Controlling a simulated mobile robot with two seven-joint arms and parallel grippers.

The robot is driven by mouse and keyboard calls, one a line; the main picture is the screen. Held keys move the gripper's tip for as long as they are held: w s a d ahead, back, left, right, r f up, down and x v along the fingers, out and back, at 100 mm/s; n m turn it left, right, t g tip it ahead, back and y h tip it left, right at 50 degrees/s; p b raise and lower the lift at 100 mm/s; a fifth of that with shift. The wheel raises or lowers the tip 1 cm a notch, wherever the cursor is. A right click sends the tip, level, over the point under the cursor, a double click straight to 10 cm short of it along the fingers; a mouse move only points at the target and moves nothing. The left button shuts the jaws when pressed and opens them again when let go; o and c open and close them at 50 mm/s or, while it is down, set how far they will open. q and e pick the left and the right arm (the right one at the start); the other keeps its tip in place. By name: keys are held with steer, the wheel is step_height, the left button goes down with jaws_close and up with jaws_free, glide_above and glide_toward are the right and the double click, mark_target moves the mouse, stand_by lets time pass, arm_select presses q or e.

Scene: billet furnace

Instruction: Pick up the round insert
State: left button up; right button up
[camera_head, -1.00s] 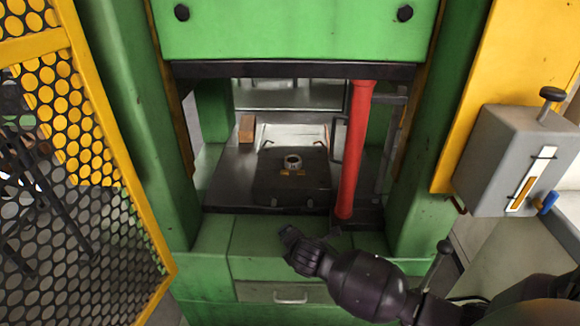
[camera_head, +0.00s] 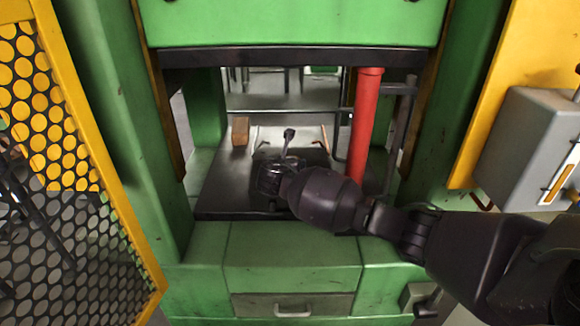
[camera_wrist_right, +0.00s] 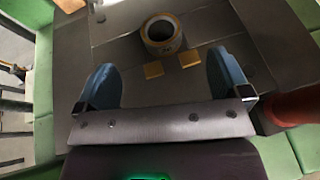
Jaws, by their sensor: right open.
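The round insert (camera_wrist_right: 162,35) is a short hollow metal ring with a tan rim. It stands upright on the dark press plate (camera_wrist_right: 115,55), ahead of the fingertips in the right wrist view. In the head view my right arm and gripper hide it. My right gripper (camera_wrist_right: 163,80) is open, its two blue fingers apart with nothing between them. The insert lies beyond the fingers, roughly centred between them. In the head view the right gripper (camera_head: 270,178) is over the dark plate inside the press. My left gripper is not in view.
Two small brass blocks (camera_wrist_right: 153,69) (camera_wrist_right: 189,57) lie between the insert and my gripper. A red column (camera_head: 363,125) stands close to the right of my gripper. Green press posts (camera_head: 205,110) flank the opening. A wooden block (camera_head: 240,131) sits at the back left. A yellow mesh guard (camera_head: 75,160) is at left.

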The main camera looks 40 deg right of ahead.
steer(key=shift+w+d+f+b, duration=0.7)
steer(key=shift+w+d+f, duration=0.45)
steer(key=shift+d+f, duration=0.1)
steer(key=shift+w+d, duration=0.15)
steer(key=shift+w, duration=0.1)
steer(key=shift+w+d+f+b, duration=0.15)
steer(key=shift+d+f+b, duration=0.05)
steer(key=shift+b, duration=0.15)
steer(key=shift+w+d+f+b, duration=0.95)
steer(key=shift+f+b, duration=0.05)
steer(key=shift+f, duration=0.2)
steer(key=shift+w+d, duration=0.25)
steer(key=shift+w+r, duration=0.15)
steer(key=shift+r, duration=0.3)
steer(key=c, duration=1.4)
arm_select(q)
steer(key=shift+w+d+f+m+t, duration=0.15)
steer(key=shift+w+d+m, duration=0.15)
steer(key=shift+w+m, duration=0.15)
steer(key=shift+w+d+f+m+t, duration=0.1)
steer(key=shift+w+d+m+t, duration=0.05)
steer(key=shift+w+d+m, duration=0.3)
arm_select(e)
steer(key=shift+c, duration=0.2)
